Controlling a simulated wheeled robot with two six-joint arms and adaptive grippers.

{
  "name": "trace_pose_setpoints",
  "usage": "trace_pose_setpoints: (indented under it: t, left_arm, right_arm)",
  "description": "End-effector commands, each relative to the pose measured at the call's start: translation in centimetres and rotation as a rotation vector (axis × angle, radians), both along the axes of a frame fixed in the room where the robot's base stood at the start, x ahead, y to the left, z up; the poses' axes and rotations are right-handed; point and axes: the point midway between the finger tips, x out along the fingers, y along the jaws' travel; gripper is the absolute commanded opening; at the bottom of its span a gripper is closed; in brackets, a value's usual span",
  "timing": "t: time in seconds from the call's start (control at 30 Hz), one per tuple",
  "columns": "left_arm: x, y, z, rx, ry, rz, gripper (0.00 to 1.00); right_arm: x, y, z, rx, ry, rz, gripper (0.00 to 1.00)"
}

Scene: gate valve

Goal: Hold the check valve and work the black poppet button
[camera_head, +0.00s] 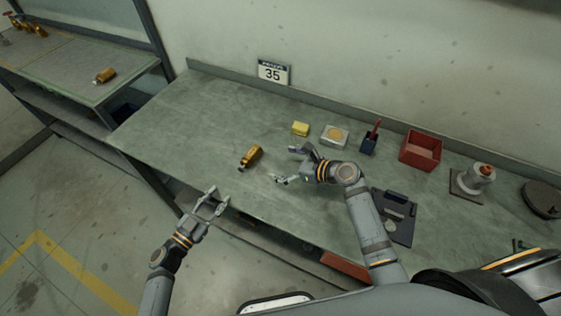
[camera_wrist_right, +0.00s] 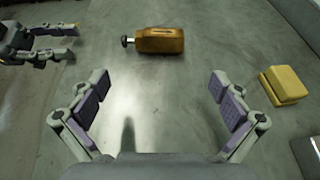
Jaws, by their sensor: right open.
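The brass check valve (camera_head: 251,156) lies on its side on the workbench, left of my right gripper. In the right wrist view the valve (camera_wrist_right: 160,40) lies ahead of the fingers, with its dark poppet button (camera_wrist_right: 127,41) sticking out at its left end. My right gripper (camera_head: 284,164) is open and empty above the bench; its two fingers (camera_wrist_right: 160,98) are spread wide with bare bench between them. My left gripper (camera_head: 216,199) is open and empty at the bench's front edge, apart from the valve. It also shows in the right wrist view (camera_wrist_right: 62,42).
A yellow block (camera_head: 300,129), a pale box (camera_head: 335,137), a dark holder (camera_head: 370,141) and a red bin (camera_head: 421,150) stand along the back. A dark clipboard-like tray (camera_head: 396,216) lies right of my right arm. The bench's left part (camera_head: 180,125) is clear.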

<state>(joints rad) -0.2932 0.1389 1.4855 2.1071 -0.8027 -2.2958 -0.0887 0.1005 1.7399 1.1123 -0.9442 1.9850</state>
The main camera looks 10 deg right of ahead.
Motion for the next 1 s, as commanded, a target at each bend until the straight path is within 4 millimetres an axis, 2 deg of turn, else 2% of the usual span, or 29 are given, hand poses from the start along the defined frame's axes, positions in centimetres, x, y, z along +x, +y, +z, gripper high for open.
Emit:
trace_pose_setpoints:
  t: [0.17,0.4,0.6,0.97,1.0]
  left_arm:
    - [0.0,0.0,0.0,0.0,0.0,0.0,0.38]
    - [0.0,0.0,0.0,0.0,0.0,0.0,0.38]
    - [0.0,0.0,0.0,0.0,0.0,0.0,0.38]
    - [0.0,0.0,0.0,0.0,0.0,0.0,0.38]
    - [0.0,0.0,0.0,0.0,0.0,0.0,0.38]
  right_arm:
    - [1.1,1.3,-0.7,0.005,0.001,-0.001,1.0]
    - [4.1,4.8,-2.5,0.005,0.003,0.001,1.0]
    - [5.7,6.7,-3.7,0.001,0.003,0.001,1.0]
    - [6.2,7.3,-4.1,0.0,0.003,0.001,1.0]
    - [6.2,7.3,-4.1,0.0,0.003,0.001,0.97]
